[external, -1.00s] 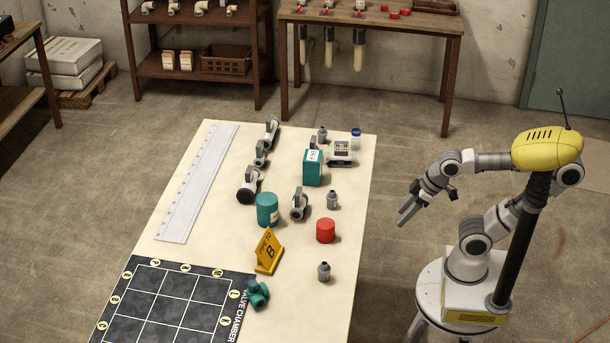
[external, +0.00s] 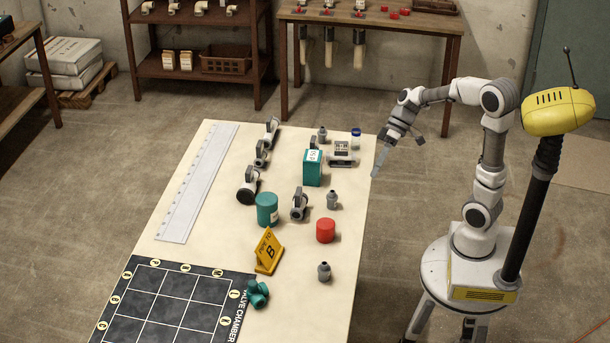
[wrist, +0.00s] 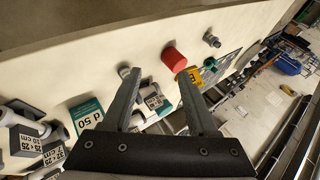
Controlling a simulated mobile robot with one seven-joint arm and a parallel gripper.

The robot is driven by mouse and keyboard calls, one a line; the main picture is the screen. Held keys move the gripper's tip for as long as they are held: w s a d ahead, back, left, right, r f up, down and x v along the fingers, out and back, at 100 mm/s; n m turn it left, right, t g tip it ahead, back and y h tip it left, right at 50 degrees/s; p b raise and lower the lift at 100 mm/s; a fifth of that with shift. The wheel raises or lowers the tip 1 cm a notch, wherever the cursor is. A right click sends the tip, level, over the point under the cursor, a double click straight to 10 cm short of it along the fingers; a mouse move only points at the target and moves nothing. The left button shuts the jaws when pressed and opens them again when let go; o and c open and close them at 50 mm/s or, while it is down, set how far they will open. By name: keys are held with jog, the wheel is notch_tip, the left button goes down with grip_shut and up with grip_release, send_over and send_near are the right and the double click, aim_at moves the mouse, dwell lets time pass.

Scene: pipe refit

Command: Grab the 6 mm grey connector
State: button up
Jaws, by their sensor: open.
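Several small grey connectors stand on the table in the external view: one near the far edge (external: 322,135), one mid-table (external: 332,200) and one nearer the front (external: 324,271). No size mark is legible on them, so I cannot tell which is 6 mm. My gripper (external: 378,168) is open and empty, pointing down beside the table's right edge. In the wrist view, my gripper's fingers (wrist: 159,74) are spread. One grey connector (wrist: 124,72) shows by the left fingertip, partly hidden, and another (wrist: 211,40) lies farther off, past the red cylinder.
A red cylinder (external: 326,231), a teal cylinder (external: 267,209), a teal box (external: 313,168) and several grey-white valve-like fittings surround the connectors. A yellow sign (external: 269,251) and a teal fitting (external: 257,294) stand near the dark grid mat (external: 150,335). The right table edge is mostly bare.

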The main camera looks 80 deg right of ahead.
jog(key=w+d+t+h, duration=0.2)
jog(key=w+d+t, duration=0.35)
jog(key=d, duration=0.75)
jog(key=n+t+h+p, duration=0.1)
jog(key=t+h, duration=0.2)
jog(key=h, duration=0.2)
send_near(324, 128)
jog(key=x, duration=0.4)
jog(key=shift+w+r, duration=0.15)
jog(key=shift+w, duration=0.1)
jog(key=shift+f+x, duration=0.1)
jog(key=shift+x, duration=1.5)
jog(key=shift+f+x, duration=0.15)
jog(key=shift+x, duration=1.4)
jog(key=shift+s+d, duration=0.1)
jog(key=shift+s, duration=0.05)
grip_shut()
